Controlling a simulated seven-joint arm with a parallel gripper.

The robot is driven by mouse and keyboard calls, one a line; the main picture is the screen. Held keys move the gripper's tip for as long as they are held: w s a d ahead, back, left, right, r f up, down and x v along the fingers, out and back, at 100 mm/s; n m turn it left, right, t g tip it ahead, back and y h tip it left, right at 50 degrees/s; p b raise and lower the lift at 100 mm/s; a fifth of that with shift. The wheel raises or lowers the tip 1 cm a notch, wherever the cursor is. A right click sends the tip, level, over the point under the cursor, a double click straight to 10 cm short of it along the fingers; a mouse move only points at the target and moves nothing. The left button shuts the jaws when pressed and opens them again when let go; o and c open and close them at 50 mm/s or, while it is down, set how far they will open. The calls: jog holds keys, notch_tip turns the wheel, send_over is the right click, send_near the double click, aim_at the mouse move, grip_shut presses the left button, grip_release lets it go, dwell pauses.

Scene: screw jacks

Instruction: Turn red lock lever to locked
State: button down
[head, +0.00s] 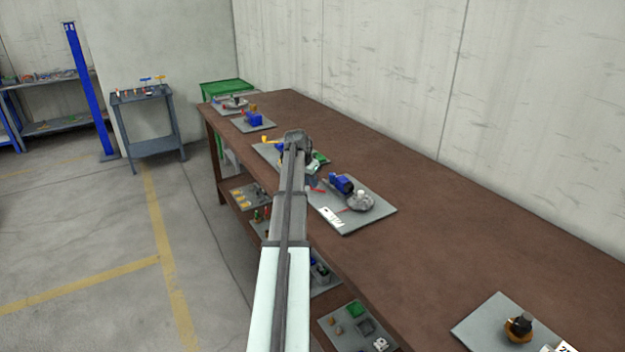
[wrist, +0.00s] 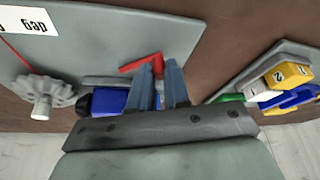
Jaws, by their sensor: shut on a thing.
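The red lock lever (wrist: 140,64) shows in the wrist view as a bent red bar at my fingertips, over the grey plate (wrist: 125,35). My gripper (wrist: 160,70) is shut on it. The fingers hide part of the lever, so its exact angle is hard to read. In the head view a small red piece (head: 318,190) shows beside my arm, which hides most of the gripper. A blue block (wrist: 108,100) sits left of my fingers in the wrist view, and in the head view it is on the plate (head: 376,212).
A grey knobbed wheel (wrist: 42,96) and a white label reading "deg" (wrist: 28,20) are on the same plate. Another plate with yellow, white and blue parts (wrist: 290,75) lies close on the right. A separate plate (head: 485,325) stands nearer along the brown bench (head: 440,240), with clear bench between.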

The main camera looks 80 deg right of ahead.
jog(key=n, duration=0.1)
jog(key=a+n+t, duration=0.1)
jog(key=shift+s+a+n, duration=0.1)
jog(key=shift+a+n, duration=0.15)
jog(key=shift+n, duration=0.15)
jog(key=shift+s+a+n+t, duration=0.15)
jog(key=shift+a+n+t, duration=0.25)
jog(key=shift+n, duration=0.55)
jog(key=shift+s+a+n+t, duration=0.15)
jog(key=shift+a+n+t, duration=0.25)
jog(key=shift+n, duration=0.55)
jog(key=c, duration=1.1)
grip_release()
jog(key=v, duration=1.4)
jog(key=shift+a+f, duration=0.15)
